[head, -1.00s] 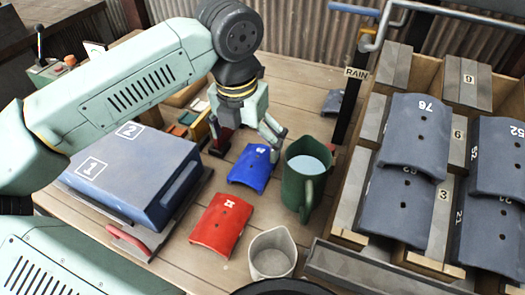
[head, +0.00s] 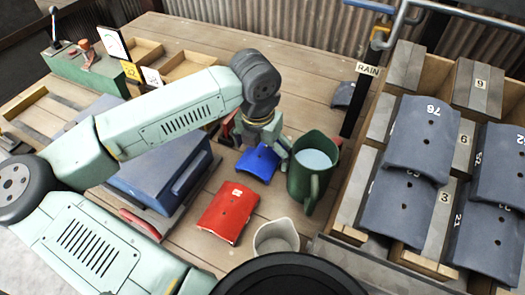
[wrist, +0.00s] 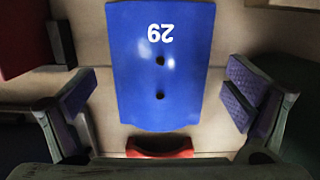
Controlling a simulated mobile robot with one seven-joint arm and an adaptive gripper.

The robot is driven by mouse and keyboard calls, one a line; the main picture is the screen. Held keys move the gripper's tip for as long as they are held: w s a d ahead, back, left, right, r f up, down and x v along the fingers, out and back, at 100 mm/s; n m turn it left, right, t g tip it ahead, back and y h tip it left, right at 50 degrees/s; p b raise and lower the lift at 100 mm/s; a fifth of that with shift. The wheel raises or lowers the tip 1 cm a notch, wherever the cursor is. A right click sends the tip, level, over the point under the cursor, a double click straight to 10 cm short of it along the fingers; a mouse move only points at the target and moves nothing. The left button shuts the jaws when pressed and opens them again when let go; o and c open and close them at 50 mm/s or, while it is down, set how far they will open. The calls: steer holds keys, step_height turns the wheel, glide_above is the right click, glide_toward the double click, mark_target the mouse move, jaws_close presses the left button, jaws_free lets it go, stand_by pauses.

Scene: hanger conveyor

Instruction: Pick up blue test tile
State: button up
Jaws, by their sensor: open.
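The blue test tile (head: 258,163) lies on the wooden table, between the blue box and the green jug. In the wrist view the blue tile (wrist: 160,60) is centred, with "29" on it upside down and two dark holes. My gripper (wrist: 160,105) is open, with one finger on each side of the tile and a gap on both sides. In the head view my gripper (head: 258,146) is over the tile's far end, partly hidden by my wrist. I cannot tell its exact height above the tile.
The green jug (head: 306,178) of water stands close on the right. A red tile (head: 228,213) lies nearer, beside a pale beaker (head: 275,238). The blue box (head: 160,175) is on the left. A rack with several grey tiles (head: 422,137) stands at the right.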

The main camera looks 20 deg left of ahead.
steer(key=shift+f, duration=0.2)
steer(key=c, duration=1.4)
